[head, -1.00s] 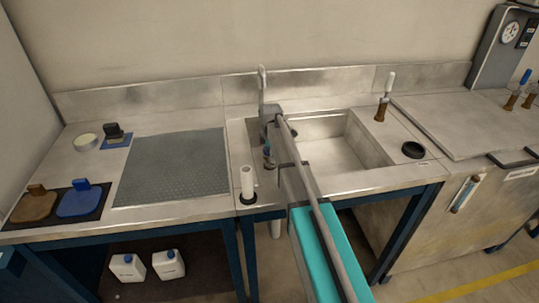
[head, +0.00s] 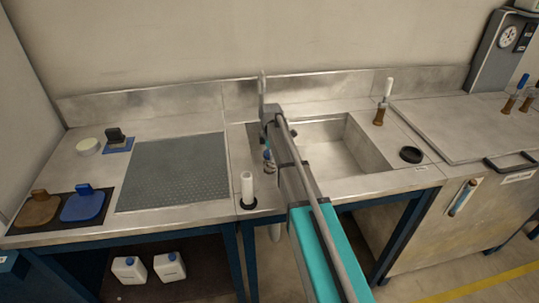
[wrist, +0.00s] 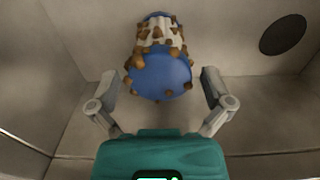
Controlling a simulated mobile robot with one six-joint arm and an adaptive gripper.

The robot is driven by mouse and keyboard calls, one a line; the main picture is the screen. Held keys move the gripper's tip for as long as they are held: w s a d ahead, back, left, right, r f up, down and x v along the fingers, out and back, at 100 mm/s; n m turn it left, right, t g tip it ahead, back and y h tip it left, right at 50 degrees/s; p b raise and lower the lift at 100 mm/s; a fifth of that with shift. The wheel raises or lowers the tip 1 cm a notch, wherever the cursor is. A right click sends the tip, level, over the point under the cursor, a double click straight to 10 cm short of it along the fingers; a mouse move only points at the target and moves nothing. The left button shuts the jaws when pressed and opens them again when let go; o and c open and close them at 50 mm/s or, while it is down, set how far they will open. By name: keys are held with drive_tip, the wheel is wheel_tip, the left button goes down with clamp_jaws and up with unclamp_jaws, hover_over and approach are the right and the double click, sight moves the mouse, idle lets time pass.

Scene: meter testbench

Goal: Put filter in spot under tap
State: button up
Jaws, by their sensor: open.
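A blue-and-white cylinder with brown clumps stuck on it, which looks like the filter (wrist: 160,72), is at the top middle of the wrist view. Its round blue end faces my gripper. My gripper (wrist: 158,78) is open, with one finger on each side of the blue end and gaps showing between; I cannot tell how deep the fingers reach. An upright grey piece that may be the tap (head: 262,88) stands behind my arm.
A white cylinder (head: 247,184) stands in a black ring at the counter's front edge. A black ring (head: 411,154) and a brown-and-white handled tool (head: 382,105) are right of the sink.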

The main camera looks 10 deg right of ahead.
drive_tip(key=shift+r+p, duration=4.75)
drive_tip(key=shift+r, duration=0.3)
drive_tip(key=s+m, duration=0.5)
drive_tip(key=s, duration=0.4)
drive_tip(key=s+m, duration=0.6)
drive_tip(key=s, duration=0.3)
drive_tip(key=s+m, duration=0.5)
drive_tip(key=s, duration=0.5)
drive_tip(key=shift+m, duration=0.4)
drive_tip(key=shift+s+a+m, duration=0.1)
drive_tip(key=shift+s+m, duration=0.5)
